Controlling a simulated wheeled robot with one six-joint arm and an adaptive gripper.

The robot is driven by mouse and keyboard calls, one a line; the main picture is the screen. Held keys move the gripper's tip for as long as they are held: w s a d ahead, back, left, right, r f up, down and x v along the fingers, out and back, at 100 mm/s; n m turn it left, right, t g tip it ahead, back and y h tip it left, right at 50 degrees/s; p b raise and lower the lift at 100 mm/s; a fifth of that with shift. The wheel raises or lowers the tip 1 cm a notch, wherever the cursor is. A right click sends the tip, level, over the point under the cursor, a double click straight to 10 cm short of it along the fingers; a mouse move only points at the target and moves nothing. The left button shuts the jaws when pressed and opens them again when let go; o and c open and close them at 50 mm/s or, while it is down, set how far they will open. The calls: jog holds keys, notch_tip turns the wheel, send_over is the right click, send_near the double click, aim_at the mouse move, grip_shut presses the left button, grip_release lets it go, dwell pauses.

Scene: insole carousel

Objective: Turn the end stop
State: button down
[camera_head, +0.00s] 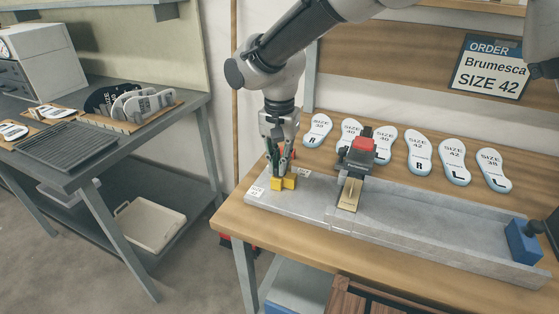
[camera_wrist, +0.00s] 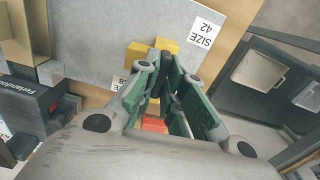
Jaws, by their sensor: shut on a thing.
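The yellow end stop (camera_head: 277,184) stands on the left end of the grey metal bed (camera_head: 410,222), between two small white labels. My gripper (camera_head: 280,163) points down over it with its green-padded fingers closed around its upper part. In the wrist view, the fingertips (camera_wrist: 166,62) are close together at the end stop, and yellow parts (camera_wrist: 138,52) show beyond them. The gripped part itself is mostly hidden by the fingers. The label beside it in the wrist view reads SIZE 42 (camera_wrist: 202,33).
A slider with a red top (camera_head: 361,143) and a brass plate (camera_head: 349,195) sits on the bed to the right. A blue block (camera_head: 523,242) with a black knob is at the right end. Several insoles (camera_head: 420,152) line the back. An order sign (camera_head: 489,67) reads Brumesca SIZE 42.

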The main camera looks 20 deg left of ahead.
jog(key=n, duration=0.4)
jog(key=shift+n, duration=0.3)
jog(key=n, duration=0.9)
jog(key=shift+n, duration=1.8)
jog(key=shift+r, duration=0.1)
jog(key=c, duration=1.5)
grip_release()
notch_tip(320, 180, up, 12)
jog(key=shift+f, duration=0.1)
